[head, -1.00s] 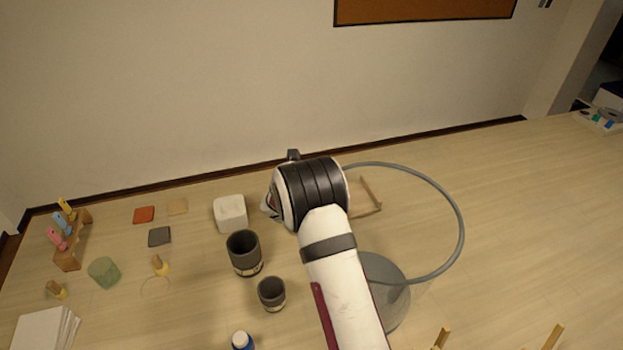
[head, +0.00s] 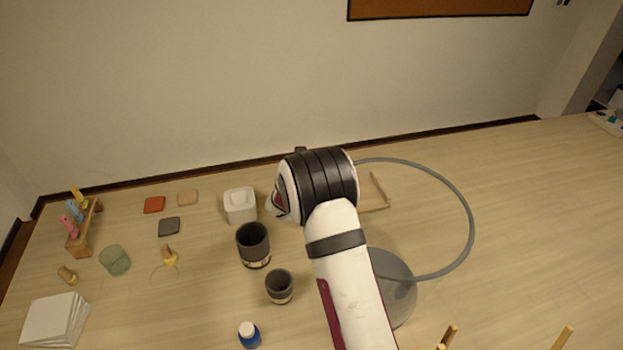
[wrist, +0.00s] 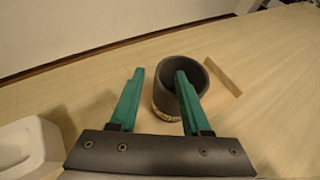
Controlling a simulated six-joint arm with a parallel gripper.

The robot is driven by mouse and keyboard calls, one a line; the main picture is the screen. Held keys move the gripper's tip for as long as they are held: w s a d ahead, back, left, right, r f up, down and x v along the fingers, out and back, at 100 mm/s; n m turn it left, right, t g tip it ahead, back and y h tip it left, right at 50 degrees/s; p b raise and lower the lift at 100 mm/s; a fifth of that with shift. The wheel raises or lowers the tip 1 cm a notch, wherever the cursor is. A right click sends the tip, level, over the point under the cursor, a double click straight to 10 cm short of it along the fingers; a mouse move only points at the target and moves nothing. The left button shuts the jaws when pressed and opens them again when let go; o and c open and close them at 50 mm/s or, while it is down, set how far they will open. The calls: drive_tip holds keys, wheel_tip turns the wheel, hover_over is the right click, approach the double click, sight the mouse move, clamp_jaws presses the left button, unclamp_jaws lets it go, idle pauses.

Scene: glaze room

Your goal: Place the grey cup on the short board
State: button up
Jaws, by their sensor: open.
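A dark grey cup (wrist: 166,98) with a pale band near its base stands upright in the wrist view. My gripper (wrist: 160,72) is open, with two teal fingers. The right finger overlaps the cup's mouth and the left finger is outside, left of the cup. I cannot tell whether the right finger is inside or above the cup. My arm hides the gripper in the head view. Two more dark cups show there, a larger one (head: 254,258) and a smaller one (head: 280,298). A thin wooden strip (wrist: 222,76) lies beyond the cup; I cannot tell whether it belongs to the short board.
A white hollow block (head: 240,212) stands left of my arm and also shows in the wrist view (wrist: 22,148).

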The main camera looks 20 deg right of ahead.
drive_tip(key=v, duration=0.9)
drive_tip(key=shift+s+a+r, duration=0.2)
drive_tip(key=shift+s, duration=0.1)
